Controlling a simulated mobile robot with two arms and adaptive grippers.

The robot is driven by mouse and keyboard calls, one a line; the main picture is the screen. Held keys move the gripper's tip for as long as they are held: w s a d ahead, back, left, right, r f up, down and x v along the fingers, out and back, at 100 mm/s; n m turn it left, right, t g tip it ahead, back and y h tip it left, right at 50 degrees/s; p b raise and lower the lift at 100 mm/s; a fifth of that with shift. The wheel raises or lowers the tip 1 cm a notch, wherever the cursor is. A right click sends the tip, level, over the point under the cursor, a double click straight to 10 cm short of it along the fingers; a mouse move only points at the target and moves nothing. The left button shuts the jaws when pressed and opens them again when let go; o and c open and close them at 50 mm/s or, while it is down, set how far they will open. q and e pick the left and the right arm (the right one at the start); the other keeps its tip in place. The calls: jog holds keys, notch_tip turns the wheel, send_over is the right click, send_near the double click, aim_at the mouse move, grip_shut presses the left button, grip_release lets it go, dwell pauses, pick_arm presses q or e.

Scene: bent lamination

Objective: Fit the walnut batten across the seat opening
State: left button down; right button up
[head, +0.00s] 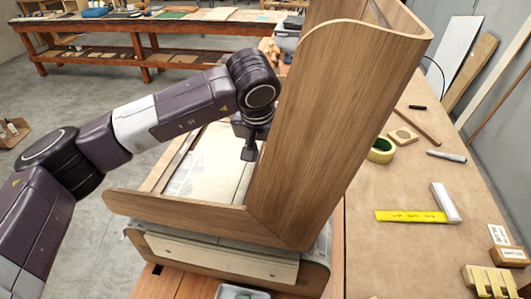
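The bent wood seat shell (330,125) stands on the bench, with a tall side panel on the right and a low front rail. Its seat opening (212,165) lies between the rails, with a pale surface showing inside. My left gripper (249,152) points down at the right side of this opening, close to the tall panel. Its fingers show small and dark, so I cannot tell if they are open or hold anything. A slim brown wooden strip (419,127), possibly the walnut batten, lies on the bench to the right. My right gripper is not in view.
A second workbench (130,28) stands behind. Boards lean on the right wall. The bench near the strip has free room.

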pick_arm(q)
jog(key=shift+f+b, duration=0.35)
dwell(0.3)
jog(key=c, duration=1.4)
grip_release()
notch_tip(320, 180, up, 9)
jog(key=p, duration=0.4)
jog(key=shift+r, duration=0.15)
notch_tip(320, 180, up, 7)
jog(key=p, duration=0.4)
jog(key=shift+f, duration=0.2)
